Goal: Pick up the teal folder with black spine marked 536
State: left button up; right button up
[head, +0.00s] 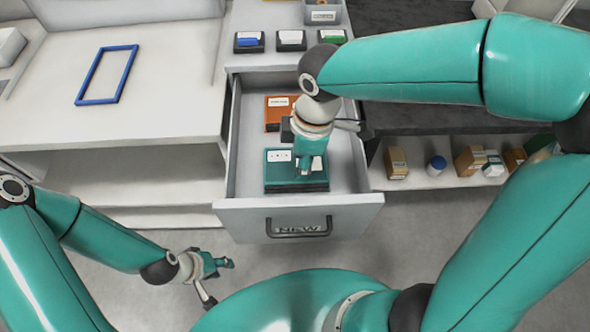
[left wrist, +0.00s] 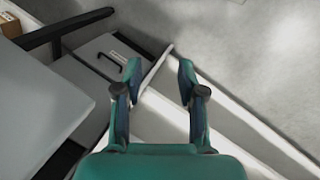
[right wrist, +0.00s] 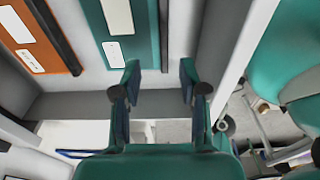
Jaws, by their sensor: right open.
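A teal folder (head: 275,170) with a white label and a dark lower edge lies in the open drawer (head: 355,210) in the head view. It also shows at the top of the right wrist view (right wrist: 121,52); its number is too small to read. My right gripper (head: 308,168) is over the folder's right part in the head view and hides some of it. In the right wrist view its fingers (right wrist: 158,80) are apart with nothing between them, near the folder's edge. My left gripper (head: 222,264) is low, left of the drawer front, open and empty in the left wrist view (left wrist: 158,72).
An orange folder (head: 276,115) lies behind the teal one in the drawer. A blue frame (head: 82,101) lies on the left table. Small boxes (head: 470,160) stand on a shelf at right. The drawer walls close in around the right gripper.

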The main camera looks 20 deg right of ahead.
aim_at(297, 186)
notch_tip(297, 186, down, 3)
jog(key=shift+a+r, duration=0.15)
jog(key=f, duration=0.5)
jog(key=shift+s+a, duration=0.2)
jog(key=shift+s, duration=0.05)
jog(key=shift+a+f, duration=0.1)
jog(key=shift+f, duration=0.35)
grip_shut()
